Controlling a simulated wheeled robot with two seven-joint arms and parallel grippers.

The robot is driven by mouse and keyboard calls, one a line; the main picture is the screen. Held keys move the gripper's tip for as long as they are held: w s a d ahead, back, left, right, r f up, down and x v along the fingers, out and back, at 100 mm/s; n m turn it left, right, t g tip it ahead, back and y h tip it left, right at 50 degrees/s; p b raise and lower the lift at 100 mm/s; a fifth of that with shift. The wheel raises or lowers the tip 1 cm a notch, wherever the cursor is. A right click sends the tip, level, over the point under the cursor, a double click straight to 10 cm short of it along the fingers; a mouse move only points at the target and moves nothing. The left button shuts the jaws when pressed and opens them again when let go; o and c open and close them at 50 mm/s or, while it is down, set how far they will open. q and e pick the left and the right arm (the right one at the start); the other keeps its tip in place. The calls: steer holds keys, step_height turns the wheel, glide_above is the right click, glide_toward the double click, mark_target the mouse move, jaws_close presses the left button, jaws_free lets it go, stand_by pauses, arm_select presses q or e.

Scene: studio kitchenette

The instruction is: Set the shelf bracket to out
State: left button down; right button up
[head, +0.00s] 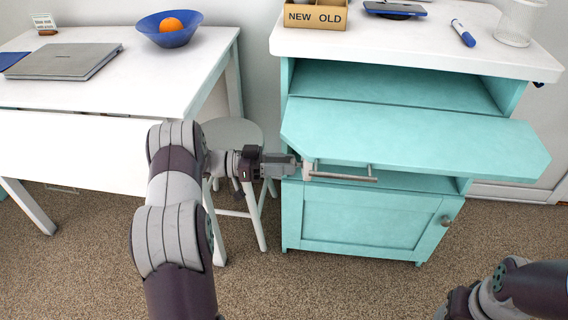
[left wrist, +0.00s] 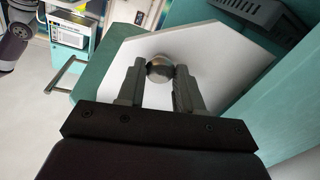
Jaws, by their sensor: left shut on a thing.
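The turquoise cabinet (head: 370,222) has a leaf (head: 420,133) with cut corners standing out at its front, below the white top. My left gripper (head: 303,169) is at the left, just under the leaf's near edge. In the left wrist view its fingers (left wrist: 160,86) are shut on a round metal knob (left wrist: 159,67), which I take for the end of the shelf bracket. The rest of the bracket is hidden. My right arm shows at the bottom right of the head view, but its gripper is out of sight.
A grey bar handle (head: 345,177) lies right of my left gripper. A round knob (head: 446,221) is on the cabinet door. A stool (head: 232,135) and a white table (head: 200,78) with a laptop (head: 65,60) and blue bowl (head: 168,38) stand left. Floor in front is clear.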

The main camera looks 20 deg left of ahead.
arm_select(q)
steer(key=c, duration=0.7)
jaws_free()
steer(key=shift+c, duration=0.2)
